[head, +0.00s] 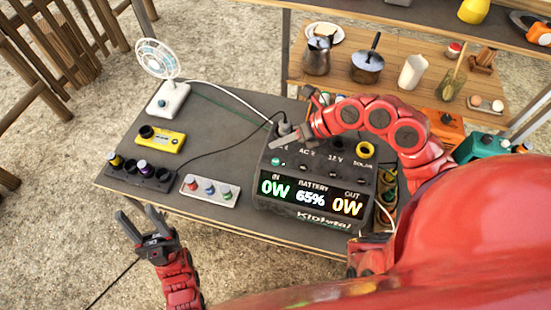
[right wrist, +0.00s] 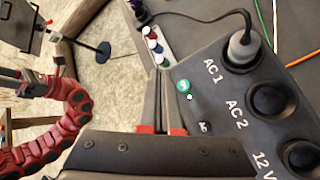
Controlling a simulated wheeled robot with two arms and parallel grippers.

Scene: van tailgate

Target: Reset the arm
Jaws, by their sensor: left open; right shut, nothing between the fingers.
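My left gripper (head: 143,226) is open and empty in front of the table's near left edge. My right arm reaches in from the right. Its gripper (head: 276,143) is shut and empty over the left part of the black power station (head: 312,222). In the right wrist view the closed fingers (right wrist: 163,73) are beside a green-lit button (right wrist: 183,86); whether they touch it I cannot tell. A grey plug (right wrist: 243,48) sits in the AC 1 socket, and the AC 2 socket (right wrist: 273,100) is empty. The station's display (head: 311,197) reads 0W in, 65%, 0W out.
On the table (head: 225,115) stand a white fan (head: 168,90), a yellow device (head: 161,139), a dark strip with knobs (head: 140,171) and a tray of coloured knobs (head: 209,190). Cables cross the tabletop. A wooden shelf (head: 335,80) behind holds a jug and pot.

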